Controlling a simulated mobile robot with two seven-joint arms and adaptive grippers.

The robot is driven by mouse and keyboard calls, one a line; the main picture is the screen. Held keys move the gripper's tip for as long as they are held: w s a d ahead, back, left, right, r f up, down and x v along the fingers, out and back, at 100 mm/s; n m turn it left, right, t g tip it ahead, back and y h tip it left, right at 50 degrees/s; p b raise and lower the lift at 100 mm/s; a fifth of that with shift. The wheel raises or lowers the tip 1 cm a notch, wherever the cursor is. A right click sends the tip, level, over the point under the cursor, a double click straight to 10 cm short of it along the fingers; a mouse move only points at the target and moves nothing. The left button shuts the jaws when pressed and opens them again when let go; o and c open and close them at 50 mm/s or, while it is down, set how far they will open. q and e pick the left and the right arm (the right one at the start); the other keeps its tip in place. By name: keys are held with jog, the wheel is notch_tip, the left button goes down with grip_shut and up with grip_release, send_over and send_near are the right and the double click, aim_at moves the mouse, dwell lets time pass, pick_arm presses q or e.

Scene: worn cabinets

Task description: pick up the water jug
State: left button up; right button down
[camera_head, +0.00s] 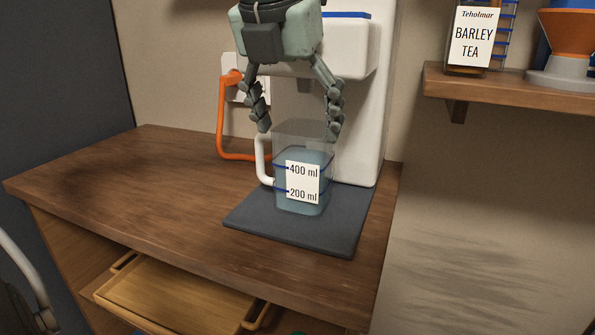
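The water jug (303,212) is a clear square container with bluish water, a white handle on its left side and a label reading 400 ml and 200 ml. It stands upright on a dark mat (338,236) on the wooden counter. My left gripper (298,132) points down from above, with its two fingers spread to either side of the jug's upper part. The fingertips are near the rim; I cannot tell whether they touch it. My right gripper is not in view.
A white machine (368,110) stands right behind the jug. A wooden tray (175,298) lies below. The counter's left is clear.

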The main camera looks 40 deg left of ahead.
pick_arm(q)
jog(key=shift+r, duration=0.1)
jog(key=c, duration=1.4)
